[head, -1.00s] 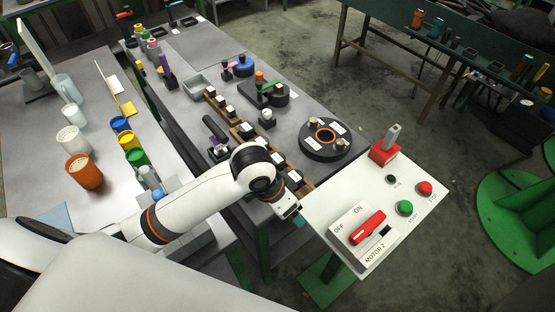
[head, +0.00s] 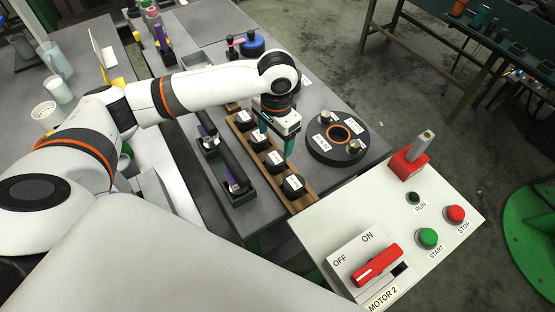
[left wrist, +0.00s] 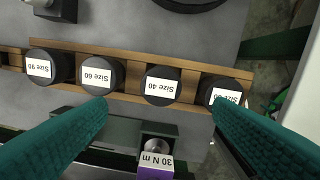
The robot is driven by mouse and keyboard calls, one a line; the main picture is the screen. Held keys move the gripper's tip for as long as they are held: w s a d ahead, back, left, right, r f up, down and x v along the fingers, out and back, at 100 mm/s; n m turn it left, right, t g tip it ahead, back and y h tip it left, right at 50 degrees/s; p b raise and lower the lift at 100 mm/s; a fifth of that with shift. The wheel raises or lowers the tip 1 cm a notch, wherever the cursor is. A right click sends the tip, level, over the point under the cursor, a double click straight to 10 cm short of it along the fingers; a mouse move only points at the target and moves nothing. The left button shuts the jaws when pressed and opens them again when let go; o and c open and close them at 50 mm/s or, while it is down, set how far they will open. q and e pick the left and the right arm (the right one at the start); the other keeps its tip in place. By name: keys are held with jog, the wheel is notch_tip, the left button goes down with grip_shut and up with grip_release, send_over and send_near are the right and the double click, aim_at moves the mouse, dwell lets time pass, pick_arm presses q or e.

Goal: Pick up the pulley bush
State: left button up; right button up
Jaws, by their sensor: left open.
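Several black round bushes with white size labels sit in a row in a wooden rack (head: 300,203). I cannot tell which one the task names as the pulley bush. The left wrist view shows the "Size 90" (left wrist: 39,67), "Size 60" (left wrist: 100,76) and "Size 40" (left wrist: 161,86) bushes, and an end bush (left wrist: 222,96) whose label is partly covered by a finger. My left gripper (left wrist: 161,104) is open and empty, its teal fingers on either side of the "Size 40" bush in that view. In the head view my left gripper (head: 289,146) is beside the rack. My right gripper is out of view.
A black disc with an orange ring (head: 338,138) lies right of my gripper. The white motor panel (head: 330,225) stands at the table's near end.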

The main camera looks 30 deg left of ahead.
aim_at(276, 158)
pick_arm(q)
notch_tip(276, 158, down, 3)
jog(key=shift+r, duration=0.2)
notch_tip(276, 158, down, 4)
jog(key=shift+r+p, duration=0.25)
jog(key=shift+p, duration=0.5)
notch_tip(276, 158, down, 2)
jog(key=shift+f, duration=0.1)
jog(key=shift+w+f, duration=0.1)
jog(key=shift+f, duration=0.15)
jog(key=shift+c, duration=0.6)
jog(key=c, duration=1.2)
jog(key=shift+c, duration=0.9)
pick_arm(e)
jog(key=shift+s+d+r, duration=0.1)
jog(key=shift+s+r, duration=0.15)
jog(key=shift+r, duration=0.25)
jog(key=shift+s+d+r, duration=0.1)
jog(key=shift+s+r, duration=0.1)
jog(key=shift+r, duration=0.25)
